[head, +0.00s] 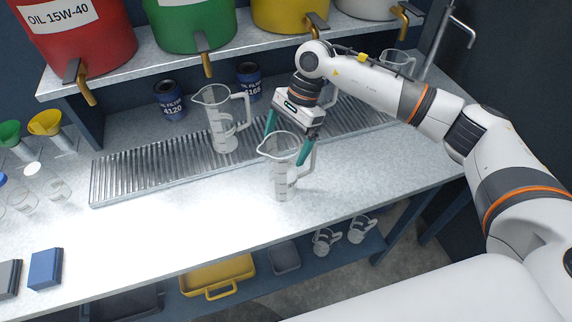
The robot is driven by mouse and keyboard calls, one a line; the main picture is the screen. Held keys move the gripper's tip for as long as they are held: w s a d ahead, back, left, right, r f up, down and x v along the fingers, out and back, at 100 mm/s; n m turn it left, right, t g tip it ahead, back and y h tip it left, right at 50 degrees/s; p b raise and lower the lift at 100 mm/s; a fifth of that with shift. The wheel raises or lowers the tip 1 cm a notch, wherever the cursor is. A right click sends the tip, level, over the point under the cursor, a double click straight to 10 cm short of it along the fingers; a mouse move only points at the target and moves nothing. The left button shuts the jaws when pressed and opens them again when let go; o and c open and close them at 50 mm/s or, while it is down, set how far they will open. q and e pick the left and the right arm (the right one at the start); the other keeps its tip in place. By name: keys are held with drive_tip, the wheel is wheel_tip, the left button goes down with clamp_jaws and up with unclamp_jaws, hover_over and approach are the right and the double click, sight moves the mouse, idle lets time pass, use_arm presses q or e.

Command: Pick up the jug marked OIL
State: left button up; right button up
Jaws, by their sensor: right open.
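A clear measuring jug (282,182) with a handle on its right stands upright on the bench in front of the metal drain grate. My right gripper (284,150) is open above and behind it, its teal fingers pointing down on either side of the jug's upper part. I cannot tell whether the fingers touch it. A second, similar clear jug (222,125) stands on the grate to the left. A third clear vessel (398,62) is at the back right, partly behind my right arm. No OIL mark is readable on any jug. My left gripper is not in view.
A shelf above holds a red drum (85,45) marked OIL 15W-40 and green, yellow and white drums with taps. Oil filter cans (170,102) stand below it. Funnels and small beakers are at left. The bench front is mostly clear. Small jugs (325,242) sit underneath.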

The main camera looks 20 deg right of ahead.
sight(283, 151)
drive_tip(key=shift+p+x, duration=0.45)
drive_tip(key=shift+x, duration=1.2)
drive_tip(key=shift+s, duration=0.1)
drive_tip(key=c, duration=1.4)
